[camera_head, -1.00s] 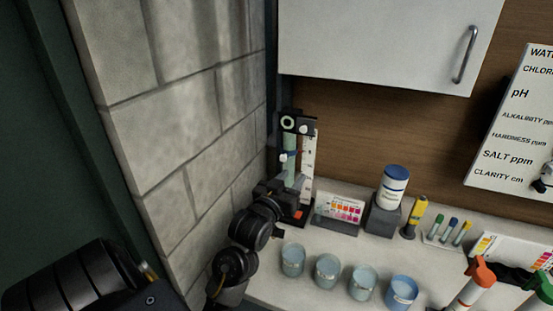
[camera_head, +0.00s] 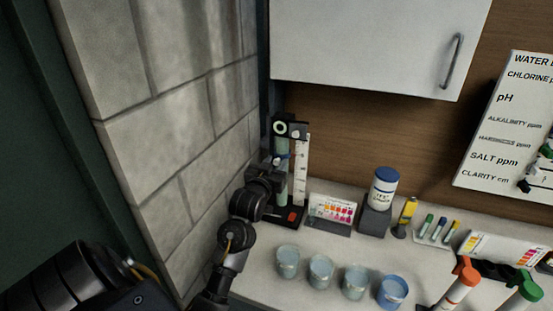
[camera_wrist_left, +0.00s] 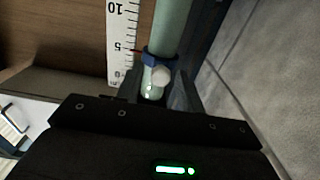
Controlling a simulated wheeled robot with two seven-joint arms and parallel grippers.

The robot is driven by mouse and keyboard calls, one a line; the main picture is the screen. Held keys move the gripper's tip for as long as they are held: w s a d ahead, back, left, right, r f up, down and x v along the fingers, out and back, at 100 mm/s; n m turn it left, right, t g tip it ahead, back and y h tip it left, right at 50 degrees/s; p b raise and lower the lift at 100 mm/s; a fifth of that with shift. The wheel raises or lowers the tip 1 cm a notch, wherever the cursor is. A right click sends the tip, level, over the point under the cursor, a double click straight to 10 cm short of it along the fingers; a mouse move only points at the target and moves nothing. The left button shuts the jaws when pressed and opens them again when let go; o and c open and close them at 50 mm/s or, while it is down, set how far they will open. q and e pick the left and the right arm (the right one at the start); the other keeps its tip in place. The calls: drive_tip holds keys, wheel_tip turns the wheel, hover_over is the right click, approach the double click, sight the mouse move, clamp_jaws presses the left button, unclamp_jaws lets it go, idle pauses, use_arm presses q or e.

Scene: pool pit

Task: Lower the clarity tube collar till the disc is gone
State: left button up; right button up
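The clarity tube (camera_head: 283,185) stands upright on a dark stand against the wall, beside a white scale strip (camera_head: 301,170). In the left wrist view, the pale green tube (camera_wrist_left: 172,28) carries a blue collar (camera_wrist_left: 158,58) with a white knob (camera_wrist_left: 162,75), just below the 5 mark on the scale (camera_wrist_left: 121,40). My left gripper (camera_head: 272,170) is at the tube, level with or slightly below the collar. Its fingers (camera_wrist_left: 158,92) stand apart on either side of the knob and lower tube. The disc inside cannot be made out. My right gripper is out of view.
A colour chart block (camera_head: 331,212) and a blue-lidded jar (camera_head: 384,187) stand right of the tube. Several cups (camera_head: 321,271) line the counter front. A block wall (camera_head: 165,150) closes the left side; a white cabinet (camera_head: 365,45) hangs above.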

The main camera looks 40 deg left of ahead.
use_arm(q)
drive_tip(key=shift+w+a, duration=0.2)
drive_tip(key=shift+w, duration=0.35)
clamp_jaws()
wheel_tip(320, 180, down, 5)
drive_tip(key=shift+r+b, duration=0.1)
drive_tip(key=shift+b, duration=1.1)
unclamp_jaws()
